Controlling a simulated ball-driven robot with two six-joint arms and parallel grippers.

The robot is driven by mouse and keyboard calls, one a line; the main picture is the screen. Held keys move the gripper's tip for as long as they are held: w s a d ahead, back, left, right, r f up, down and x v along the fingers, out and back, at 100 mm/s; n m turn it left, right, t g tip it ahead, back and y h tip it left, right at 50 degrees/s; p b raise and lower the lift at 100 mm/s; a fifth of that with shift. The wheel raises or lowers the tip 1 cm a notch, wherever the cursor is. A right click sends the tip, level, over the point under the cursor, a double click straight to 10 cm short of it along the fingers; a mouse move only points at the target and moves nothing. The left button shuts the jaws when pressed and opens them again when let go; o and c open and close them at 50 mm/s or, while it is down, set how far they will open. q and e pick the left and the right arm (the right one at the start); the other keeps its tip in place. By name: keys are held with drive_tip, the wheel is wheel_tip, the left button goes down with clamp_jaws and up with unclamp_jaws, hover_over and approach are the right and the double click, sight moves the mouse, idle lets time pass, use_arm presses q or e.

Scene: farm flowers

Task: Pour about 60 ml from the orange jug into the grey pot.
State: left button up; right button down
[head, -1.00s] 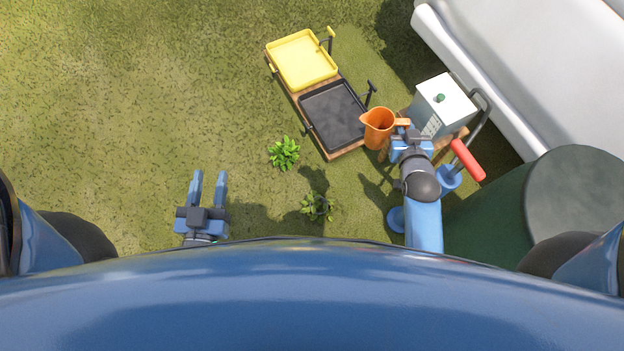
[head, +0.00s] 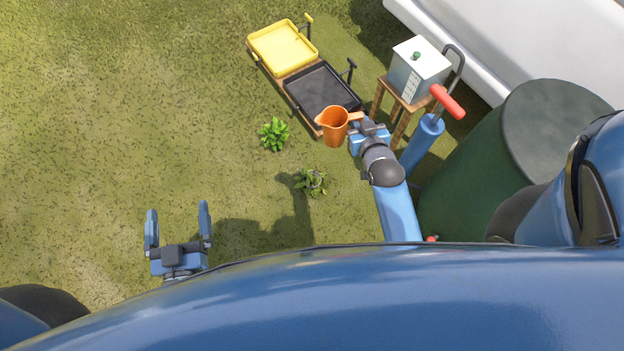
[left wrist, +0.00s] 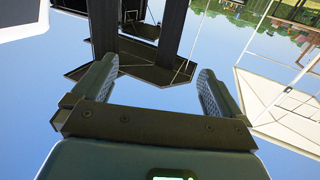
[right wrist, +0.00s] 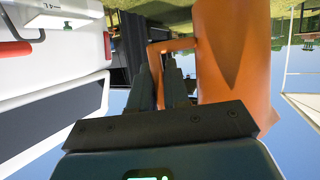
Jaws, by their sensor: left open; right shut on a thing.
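The orange jug (head: 332,128) looks upright in the head view, in the air, with its open mouth up. My right gripper (head: 357,122) is shut on its handle; in the right wrist view the jug (right wrist: 232,60) fills the area right of the fingers. Below the jug in the head view is a leafy plant with a small grey rim (head: 317,180), which may be the grey pot; leaves hide most of it. The jug's contents cannot be seen. My left gripper (head: 178,210) is open and empty at lower left, and also open in the left wrist view (left wrist: 156,75).
A yellow tray (head: 283,47) and a black tray (head: 323,90) lie beyond the jug. Another green plant (head: 274,134) stands left of it. A box (head: 418,68) on a wooden stool, a blue pump with red handle (head: 424,140) and a green barrel (head: 480,195) stand right. Grass at left is clear.

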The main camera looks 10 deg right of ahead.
use_arm(q)
wheel_tip(320, 180, down, 54)
drive_tip(key=t+b, duration=0.1)
drive_tip(key=b, duration=5.5)
drive_tip(key=shift+w, duration=0.25)
use_arm(e)
drive_tip(key=w+d+f+m+h, duration=0.1)
drive_tip(key=w+d+f, duration=0.3)
drive_tip(key=f, duration=2)
drive_tip(key=w+d+f+m+h, duration=0.1)
drive_tip(key=w+d+f, duration=0.3)
drive_tip(key=f, duration=2.1)
drive_tip(key=w+d+f+m, duration=0.1)
drive_tip(key=w+d+f, duration=0.3)
drive_tip(key=f, duration=2.1)
drive_tip(key=shift+w+d+f+h, duration=0.15)
drive_tip(key=shift+w+d+h, duration=0.05)
drive_tip(key=shift+h, duration=0.2)
use_arm(q)
drive_tip(key=shift+a+r, duration=0.1)
